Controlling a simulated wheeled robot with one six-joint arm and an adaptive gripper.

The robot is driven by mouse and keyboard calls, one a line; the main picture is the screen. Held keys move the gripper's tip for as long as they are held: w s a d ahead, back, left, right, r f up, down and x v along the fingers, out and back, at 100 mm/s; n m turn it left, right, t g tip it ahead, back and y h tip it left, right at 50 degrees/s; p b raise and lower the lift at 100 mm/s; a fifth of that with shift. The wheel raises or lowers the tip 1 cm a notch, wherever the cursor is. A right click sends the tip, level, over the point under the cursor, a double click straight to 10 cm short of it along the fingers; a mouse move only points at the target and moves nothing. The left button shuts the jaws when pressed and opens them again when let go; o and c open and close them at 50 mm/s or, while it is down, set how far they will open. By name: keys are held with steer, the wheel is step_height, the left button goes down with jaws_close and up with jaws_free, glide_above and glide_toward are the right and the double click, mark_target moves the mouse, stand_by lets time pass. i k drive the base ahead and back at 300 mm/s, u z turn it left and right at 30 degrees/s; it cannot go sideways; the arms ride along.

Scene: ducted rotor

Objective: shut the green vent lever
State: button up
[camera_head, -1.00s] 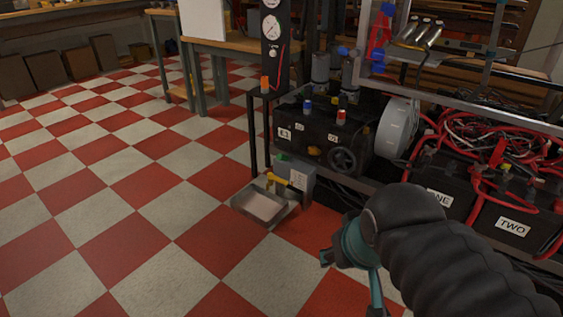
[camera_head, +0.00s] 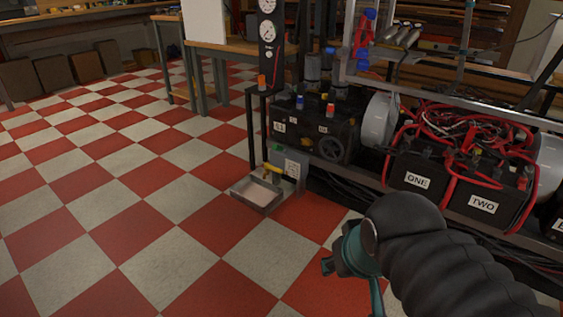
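A small green part (camera_head: 277,149) shows at the top of a grey box (camera_head: 291,170) low on the floor at the near left end of the machine rack. It may be the green vent lever, but it is too small to tell its shape or position. A yellow handle (camera_head: 271,168) sticks out just below it, over a shallow metal tray (camera_head: 256,195). My gripper (camera_head: 350,280), teal under my black arm, is at the lower right, nearer to me and well apart from the box. Its fingertips are partly hidden or out of frame, and no held thing shows.
A black engine block (camera_head: 315,130) with a handwheel (camera_head: 334,149) sits on the rack above the box. Batteries with red cables, one marked ONE (camera_head: 417,180), stand to its right. A gauge panel (camera_head: 267,50) rises behind the box. The checkered floor (camera_head: 110,220) at left is clear.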

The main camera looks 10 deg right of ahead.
mark_target(276, 147)
steer(key=u, duration=0.1)
steer(key=k, duration=0.6)
steer(key=z, duration=0.8)
steer(key=i, duration=1.4)
steer(key=u, duration=1)
steer(key=i, duration=0.4)
steer(key=u, duration=0.55)
